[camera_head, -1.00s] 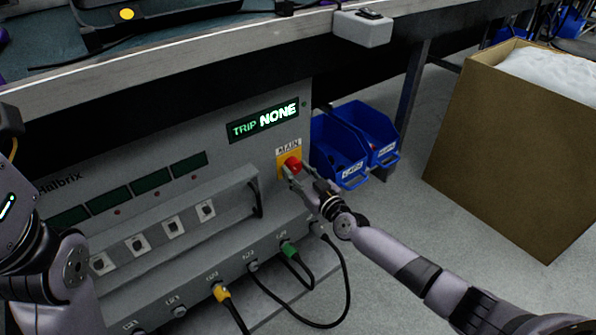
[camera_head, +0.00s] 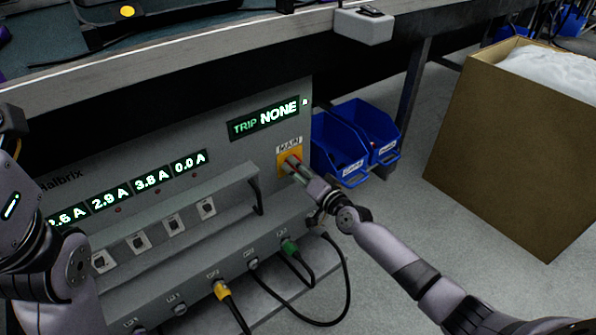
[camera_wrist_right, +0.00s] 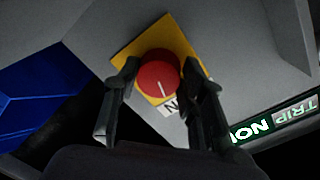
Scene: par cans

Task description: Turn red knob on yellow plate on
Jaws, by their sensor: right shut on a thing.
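The red knob (camera_wrist_right: 158,76) sits on the yellow plate (camera_wrist_right: 131,49) in the right wrist view, with a pale pointer line on its face. In the head view the yellow plate (camera_head: 282,168) is under the MAIN label on the grey unit, and the knob is mostly hidden by my right gripper (camera_head: 293,165). My right gripper (camera_wrist_right: 158,85) has one finger on each side of the knob and is shut on it. The left arm shows at the left edge of the head view; its gripper fingers cannot be made out.
The unit's current displays (camera_head: 151,180) are lit with ampere readings, and its trip display (camera_head: 265,117) reads NONE. A handle bar, sockets and cables lie below. Blue bins (camera_head: 371,127) stand right of the unit, and a cardboard box (camera_head: 490,150) farther right.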

